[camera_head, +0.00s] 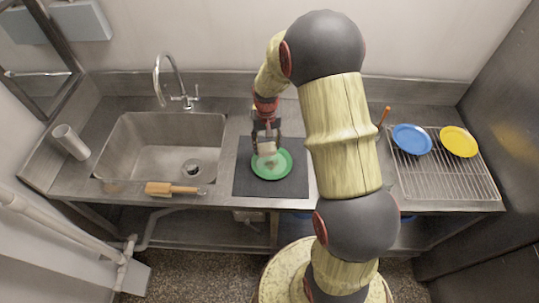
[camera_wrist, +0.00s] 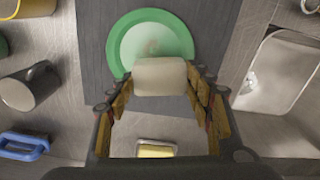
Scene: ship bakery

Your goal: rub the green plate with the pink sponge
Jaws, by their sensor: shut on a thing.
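The green plate (camera_head: 285,166) lies on a dark mat (camera_head: 243,181) on the steel counter. It also shows in the wrist view (camera_wrist: 121,42), with a faint reddish smudge near its middle. My gripper (camera_head: 266,141) is shut on a pale, cream-looking sponge (camera_head: 267,149), with little pink showing. In the wrist view the sponge (camera_wrist: 160,77) sits between the fingertips of my gripper (camera_wrist: 162,84) and overlaps one edge of the plate. I cannot tell whether the sponge touches the plate.
A sink (camera_head: 140,150) with a tap is at left, a wooden-handled brush (camera_head: 172,189) at its front edge. A rack (camera_head: 450,175) at right holds a blue plate (camera_head: 411,139) and a yellow plate (camera_head: 459,141). A dark mug (camera_wrist: 32,87) stands beside the mat.

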